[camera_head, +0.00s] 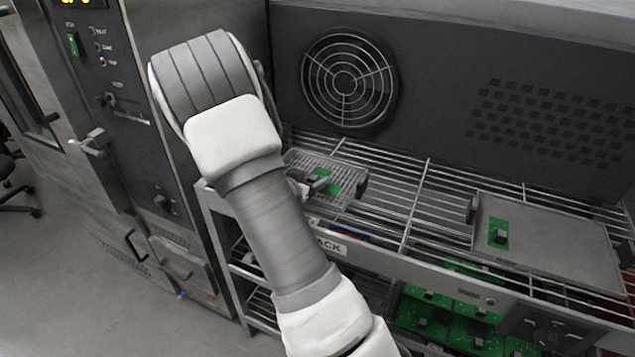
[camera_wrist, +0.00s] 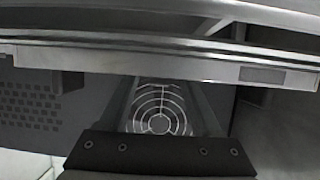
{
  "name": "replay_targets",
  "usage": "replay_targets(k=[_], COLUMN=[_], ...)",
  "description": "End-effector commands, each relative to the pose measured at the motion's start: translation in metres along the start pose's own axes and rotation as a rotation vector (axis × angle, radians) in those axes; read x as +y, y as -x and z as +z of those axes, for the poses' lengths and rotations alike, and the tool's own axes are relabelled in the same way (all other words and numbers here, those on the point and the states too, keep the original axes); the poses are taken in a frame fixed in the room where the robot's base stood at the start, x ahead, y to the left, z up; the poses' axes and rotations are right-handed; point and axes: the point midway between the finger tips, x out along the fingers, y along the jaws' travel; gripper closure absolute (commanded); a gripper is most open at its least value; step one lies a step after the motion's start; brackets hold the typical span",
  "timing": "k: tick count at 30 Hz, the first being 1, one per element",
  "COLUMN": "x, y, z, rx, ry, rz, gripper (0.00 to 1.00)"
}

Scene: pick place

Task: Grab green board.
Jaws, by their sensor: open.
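A small green board (camera_head: 326,182) with a grey part on it lies on a mesh tray (camera_head: 345,172) on the wire rack, just right of my arm. A second green board (camera_head: 499,234) with a dark part lies on a flat grey tray (camera_head: 560,250) at the right. My arm hides most of my gripper in the head view; a grey piece beside the left board may be part of it. In the wrist view, a dark bolted plate of my gripper (camera_wrist: 160,155) shows at the bottom. It is open, and no board shows there.
Several green boards (camera_head: 422,322) lie on a lower shelf. The wire rack (camera_head: 400,190) stands before a dark wall with a round fan (camera_head: 348,80). A metal bar (camera_wrist: 170,62) crosses the wrist view. A tall cabinet (camera_head: 120,130) stands left; floor is open at lower left.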

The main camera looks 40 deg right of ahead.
Motion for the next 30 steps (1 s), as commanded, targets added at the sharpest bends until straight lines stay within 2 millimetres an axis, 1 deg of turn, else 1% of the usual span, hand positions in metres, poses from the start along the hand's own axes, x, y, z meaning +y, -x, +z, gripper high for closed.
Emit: replay_targets(k=[1,5,6,8,9,11,12,23,26,30], x=[0.000,0.000,0.000,0.000,0.000,0.000,0.000,0.000,-0.001,-0.001], y=[0.000,0.000,0.001,0.001,0.001,0.001,0.001,0.001,0.003,0.008], z=[0.000,0.000,0.000,0.000,0.000,0.000,0.000,-0.001,-0.005,-0.018], rx=[0.000,0.000,0.000,0.000,0.000,0.000,0.000,0.000,0.001,0.001], ry=[0.000,0.000,0.000,0.000,0.000,0.000,0.000,0.000,-0.001,-0.002], rz=[0.000,0.000,0.000,0.000,0.000,0.000,0.000,-0.001,-0.001,-0.003], gripper=[0.37,0.60,0.67,0.78,0.85,0.96,1.00,1.00,1.00,1.00])
